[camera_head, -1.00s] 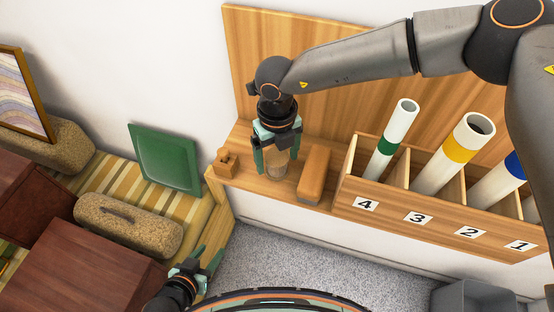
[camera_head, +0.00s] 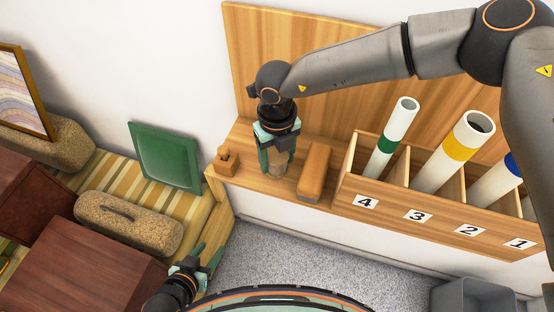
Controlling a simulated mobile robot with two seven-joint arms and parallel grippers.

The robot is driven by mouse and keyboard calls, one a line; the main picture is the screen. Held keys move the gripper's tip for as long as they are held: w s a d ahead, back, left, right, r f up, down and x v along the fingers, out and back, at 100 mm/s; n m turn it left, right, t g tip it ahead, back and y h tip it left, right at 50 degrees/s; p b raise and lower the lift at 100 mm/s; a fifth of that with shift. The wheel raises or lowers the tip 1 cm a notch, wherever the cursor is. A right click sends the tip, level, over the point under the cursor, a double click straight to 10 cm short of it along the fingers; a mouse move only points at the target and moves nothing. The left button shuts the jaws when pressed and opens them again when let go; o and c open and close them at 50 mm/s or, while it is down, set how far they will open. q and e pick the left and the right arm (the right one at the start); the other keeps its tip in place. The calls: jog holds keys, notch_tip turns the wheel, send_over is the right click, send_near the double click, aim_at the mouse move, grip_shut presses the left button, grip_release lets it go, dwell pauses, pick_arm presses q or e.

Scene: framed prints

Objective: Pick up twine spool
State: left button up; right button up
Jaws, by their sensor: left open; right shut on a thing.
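The twine spool (camera_head: 279,165) is a small tan cylinder standing on the wooden shelf, or just above it; I cannot tell which. My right gripper (camera_head: 277,160) points down from above and is shut on the spool. Its fingers hide the spool's sides and upper part. My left gripper (camera_head: 208,262) is open and empty, low in the view, over the gap between the striped bench and the shelf.
A small wooden block with a knob (camera_head: 227,161) is left of the spool, and a long brown block (camera_head: 315,172) is close on its right. A numbered rack (camera_head: 440,226) holds rolled tubes. A green panel (camera_head: 164,157) leans on the wall. A grey bin (camera_head: 470,297) is on the floor.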

jog(key=shift+c, duration=0.6)
